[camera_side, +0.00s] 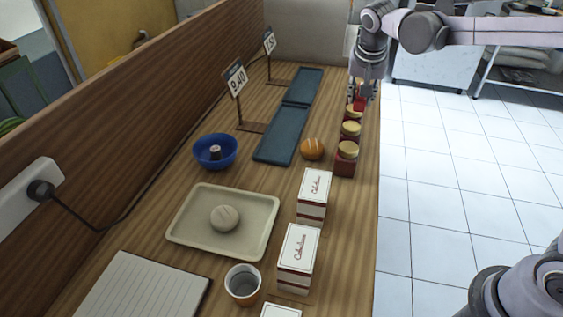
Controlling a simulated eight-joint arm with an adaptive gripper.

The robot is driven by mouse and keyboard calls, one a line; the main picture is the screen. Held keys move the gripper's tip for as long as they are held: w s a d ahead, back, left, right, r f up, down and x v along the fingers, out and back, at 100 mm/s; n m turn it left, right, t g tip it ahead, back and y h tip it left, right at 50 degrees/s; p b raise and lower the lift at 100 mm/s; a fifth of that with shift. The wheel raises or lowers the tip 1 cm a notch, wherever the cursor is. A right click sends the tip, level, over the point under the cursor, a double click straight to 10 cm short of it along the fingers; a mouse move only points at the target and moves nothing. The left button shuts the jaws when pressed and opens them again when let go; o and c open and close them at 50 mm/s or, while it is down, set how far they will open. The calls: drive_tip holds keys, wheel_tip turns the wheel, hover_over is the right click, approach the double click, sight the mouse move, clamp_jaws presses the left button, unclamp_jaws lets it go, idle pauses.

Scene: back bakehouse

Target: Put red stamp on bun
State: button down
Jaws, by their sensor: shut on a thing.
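My gripper (363,92) points down at the far end of a dark red rack (345,168) near the table's right edge. It is shut on a small red stamp (360,103). I cannot tell whether the stamp is clear of the rack; the fingers partly hide it. More stamps with pale round tops (348,148) stand in the rack nearer the camera. A glossy golden-brown bun (312,148) sits on the table left of the rack. A paler round bun (224,218) lies on a beige tray (184,238).
White boxes (299,247) stand along the right side, near a cup (243,284). A blue bowl (215,152) holds a small object. A wooden wall (130,110) bounds the left.

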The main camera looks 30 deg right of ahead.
hover_over(313, 143)
wheel_tip(313, 143, down, 6)
drive_tip(key=shift+f, duration=2.3)
drive_tip(key=shift+f, duration=0.1)
drive_tip(key=c, duration=1.1)
unclamp_jaws()
drive_tip(key=shift+o, duration=0.2)
